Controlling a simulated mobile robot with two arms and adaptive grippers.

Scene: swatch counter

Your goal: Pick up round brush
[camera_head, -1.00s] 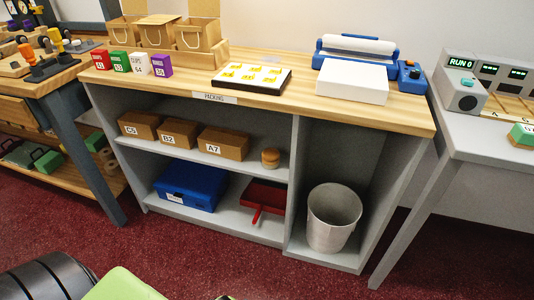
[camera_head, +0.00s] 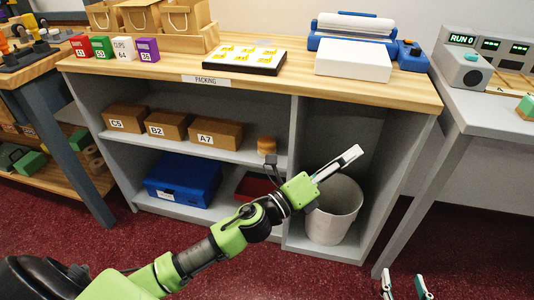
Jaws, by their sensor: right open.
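The round brush (camera_head: 266,145), a small tan cylinder-like piece, stands on the middle shelf, right of the labelled boxes. My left gripper (camera_head: 309,160) reaches in from the left in front of the cabinet. Its two fingers are spread and nothing shows between them. The dark finger appears just below the brush in the picture; I cannot tell whether they touch. My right gripper (camera_head: 405,286) shows only its fingertips at the bottom right edge; they are apart and empty, far from the brush.
Brown boxes (camera_head: 168,125) share the shelf. Below are a blue case (camera_head: 183,181) and a red dustpan (camera_head: 252,186), partly hidden by my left arm. A white bin (camera_head: 335,212) stands in the right compartment, beside the divider (camera_head: 294,130). The packing top (camera_head: 150,67) overhangs the shelf.

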